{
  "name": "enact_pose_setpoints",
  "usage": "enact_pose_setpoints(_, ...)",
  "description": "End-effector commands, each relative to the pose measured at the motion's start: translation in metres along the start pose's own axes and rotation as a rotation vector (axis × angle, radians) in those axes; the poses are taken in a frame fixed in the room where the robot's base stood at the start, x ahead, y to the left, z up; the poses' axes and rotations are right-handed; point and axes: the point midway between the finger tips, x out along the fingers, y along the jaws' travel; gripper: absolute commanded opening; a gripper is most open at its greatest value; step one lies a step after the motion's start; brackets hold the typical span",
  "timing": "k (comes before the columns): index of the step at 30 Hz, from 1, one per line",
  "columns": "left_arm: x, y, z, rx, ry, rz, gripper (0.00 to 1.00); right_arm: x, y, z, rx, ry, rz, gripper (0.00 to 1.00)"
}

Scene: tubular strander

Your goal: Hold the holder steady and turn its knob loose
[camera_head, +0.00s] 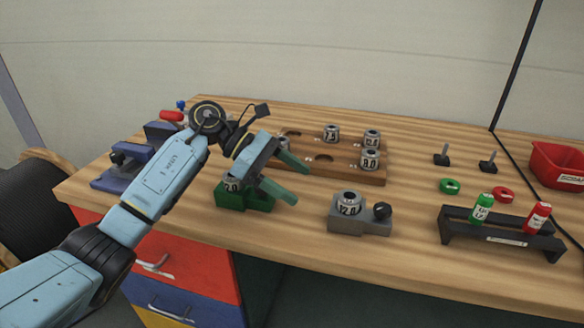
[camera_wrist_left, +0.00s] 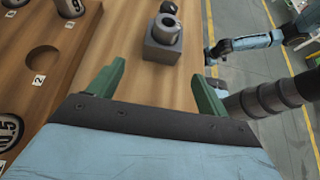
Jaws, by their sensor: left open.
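A grey holder (camera_head: 345,226) stands on the wooden bench with a steel die marked 12.0 (camera_head: 349,202) in it and a black knob (camera_head: 382,211) at its right end. In the left wrist view the grey holder (camera_wrist_left: 160,50) stands ahead of the fingertips, its die facing up. My left gripper (camera_head: 299,182) is open with green fingers, empty, up and to the left of the grey holder and apart from it. A green holder (camera_head: 258,201) with a 7.0 die is partly hidden behind the gripper. My right gripper (camera_wrist_left: 209,54) is small at the right in the left wrist view; its jaws are unclear.
A wooden rack (camera_head: 345,172) with several dies lies behind the grey holder. A black stand (camera_head: 500,235) with a green and a red bottle is to its right, with a red bin (camera_head: 556,165) behind. A blue device (camera_head: 125,170) is at the left. Bench around the grey holder is clear.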

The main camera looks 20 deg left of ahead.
Motion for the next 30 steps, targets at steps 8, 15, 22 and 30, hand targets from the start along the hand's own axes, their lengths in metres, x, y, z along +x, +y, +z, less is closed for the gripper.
enact_pose_setpoints(8,0.059,-0.001,0.001,-0.001,-0.007,-0.003,0.78,0.002,-0.001,0.000,-0.001,0.002,-0.001,0.49)
enact_pose_setpoints(15,0.087,-0.001,-0.001,-0.001,-0.005,-0.001,0.78,-0.028,-0.011,-0.028,0.006,0.030,-0.015,0.49)
enact_pose_setpoints(22,0.100,0.000,0.001,-0.002,-0.005,0.000,0.78,-0.044,-0.017,-0.037,0.008,0.038,-0.024,0.49)
enact_pose_setpoints(30,0.101,0.000,0.002,-0.002,-0.005,0.000,0.78,-0.046,-0.018,-0.039,0.008,0.040,-0.025,0.49)
